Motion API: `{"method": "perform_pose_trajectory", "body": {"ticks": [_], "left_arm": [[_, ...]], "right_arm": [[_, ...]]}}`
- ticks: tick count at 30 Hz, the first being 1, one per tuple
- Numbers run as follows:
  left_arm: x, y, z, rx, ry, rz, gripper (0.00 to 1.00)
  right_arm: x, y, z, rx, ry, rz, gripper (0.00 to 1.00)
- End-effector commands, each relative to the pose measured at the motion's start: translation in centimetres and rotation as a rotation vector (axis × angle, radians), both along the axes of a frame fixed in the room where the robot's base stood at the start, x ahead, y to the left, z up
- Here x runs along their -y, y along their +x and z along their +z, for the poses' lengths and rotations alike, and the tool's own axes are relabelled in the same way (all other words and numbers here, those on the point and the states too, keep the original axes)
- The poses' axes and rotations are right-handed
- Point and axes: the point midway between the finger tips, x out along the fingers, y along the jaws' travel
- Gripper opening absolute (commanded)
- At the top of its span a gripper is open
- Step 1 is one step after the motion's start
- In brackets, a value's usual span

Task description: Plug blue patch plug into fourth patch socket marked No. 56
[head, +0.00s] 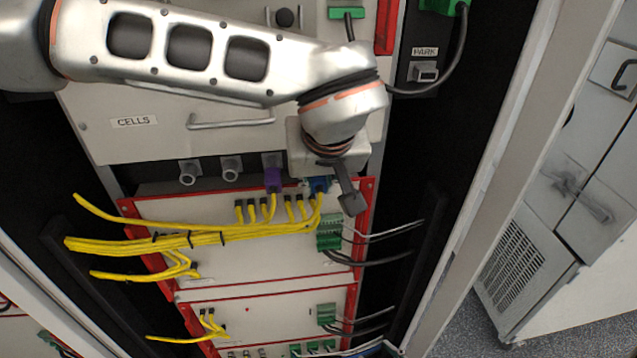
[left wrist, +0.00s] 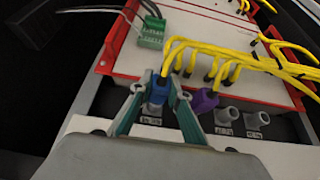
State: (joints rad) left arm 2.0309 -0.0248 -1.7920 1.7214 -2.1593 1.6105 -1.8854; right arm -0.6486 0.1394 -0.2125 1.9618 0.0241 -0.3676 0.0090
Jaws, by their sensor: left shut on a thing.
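The blue patch plug (head: 319,185) shows just below my left gripper (head: 328,180) in the head view, with a yellow cable running down from it. In the left wrist view, the two fingers of my left gripper (left wrist: 156,82) are shut on the blue plug (left wrist: 158,91), one on each side. The plug is in line with the row of patch sockets, at its fourth place. The fourth socket is mostly hidden by plug and gripper, and its label is too small to read. I cannot tell whether the plug is seated. My right gripper is not in view.
A purple plug (head: 272,181) sits at the neighbouring socket. Two grey sockets (head: 190,172) (head: 231,168) are empty. A yellow cable bundle (head: 190,240) crosses the red-edged module below. Green connectors (head: 329,233) with dark cables stand at its right.

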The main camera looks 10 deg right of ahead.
Motion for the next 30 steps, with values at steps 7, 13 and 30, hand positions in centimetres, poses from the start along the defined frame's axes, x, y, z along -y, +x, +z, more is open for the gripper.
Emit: {"method": "perform_pose_trajectory", "body": {"ticks": [7, 13, 30], "left_arm": [[0.02, 0.37, 0.02, 0.000, 0.000, 0.000, 0.05], [0.01, 0.65, 0.01, 0.000, 0.000, 0.001, 0.05], [0.01, 0.69, -0.01, 0.000, 0.000, 0.000, 0.37]], "right_arm": [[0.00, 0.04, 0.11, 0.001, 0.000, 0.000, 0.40], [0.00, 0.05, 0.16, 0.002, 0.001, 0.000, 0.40], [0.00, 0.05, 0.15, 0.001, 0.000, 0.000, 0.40]]}}
